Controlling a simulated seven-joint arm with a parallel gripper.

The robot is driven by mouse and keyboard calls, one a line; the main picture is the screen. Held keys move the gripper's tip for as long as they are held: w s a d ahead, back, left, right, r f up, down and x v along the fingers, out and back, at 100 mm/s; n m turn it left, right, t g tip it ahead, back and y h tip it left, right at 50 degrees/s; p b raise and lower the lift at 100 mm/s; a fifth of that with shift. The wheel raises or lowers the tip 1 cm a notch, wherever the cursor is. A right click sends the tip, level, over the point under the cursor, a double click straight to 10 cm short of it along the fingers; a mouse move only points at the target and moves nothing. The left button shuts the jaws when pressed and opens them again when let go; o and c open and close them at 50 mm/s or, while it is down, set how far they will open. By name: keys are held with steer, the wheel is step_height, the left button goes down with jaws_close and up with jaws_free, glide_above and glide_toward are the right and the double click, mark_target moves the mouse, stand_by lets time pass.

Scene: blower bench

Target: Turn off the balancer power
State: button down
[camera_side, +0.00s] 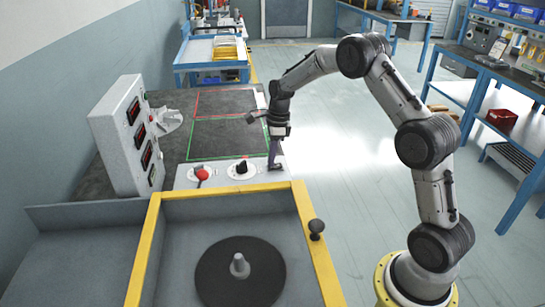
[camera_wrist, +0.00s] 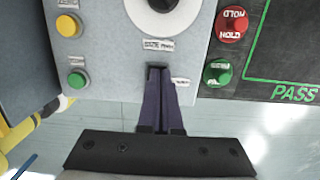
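The grey-white control panel (camera_side: 222,181) lies in front of the dark bench mat. It carries a red knob (camera_side: 202,174) and a black knob (camera_side: 242,168) on a white round plate. My gripper (camera_side: 274,165) points down at the panel's right end. In the wrist view, my gripper's dark purple fingers (camera_wrist: 158,72) are together, their tips at the panel just below a small label (camera_wrist: 158,44). A second label (camera_wrist: 181,82) is beside them. Any switch at the tips is covered, and I cannot read the labels or tell whether the tips touch it.
In the wrist view, a yellow button (camera_wrist: 69,25) and a green button (camera_wrist: 77,79) are left of the fingers. A display box (camera_side: 118,140) and yellow-edged tub (camera_side: 150,245) flank the panel.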

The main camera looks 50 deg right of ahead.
mark_target(278, 164)
steer(key=shift+s+d+f, duration=0.1)
steer(key=shift+s+f, duration=0.05)
steer(key=shift+s, duration=0.05)
steer(key=shift+s+d, duration=0.45)
steer(key=shift+r, duration=0.3)
step_height(278, 164, up, 14)
steer(key=s+d, duration=0.1)
steer(key=shift+f, duration=0.15)
stand_by(0.4)
steer(key=shift+w+a, duration=0.4)
steer(key=shift+a, duration=0.05)
steer(key=f, duration=0.9)
steer(key=w+a+f, duration=0.1)
steer(key=f, duration=0.3)
steer(key=shift+w+a+f, duration=0.1)
steer(key=shift+f, duration=0.3)
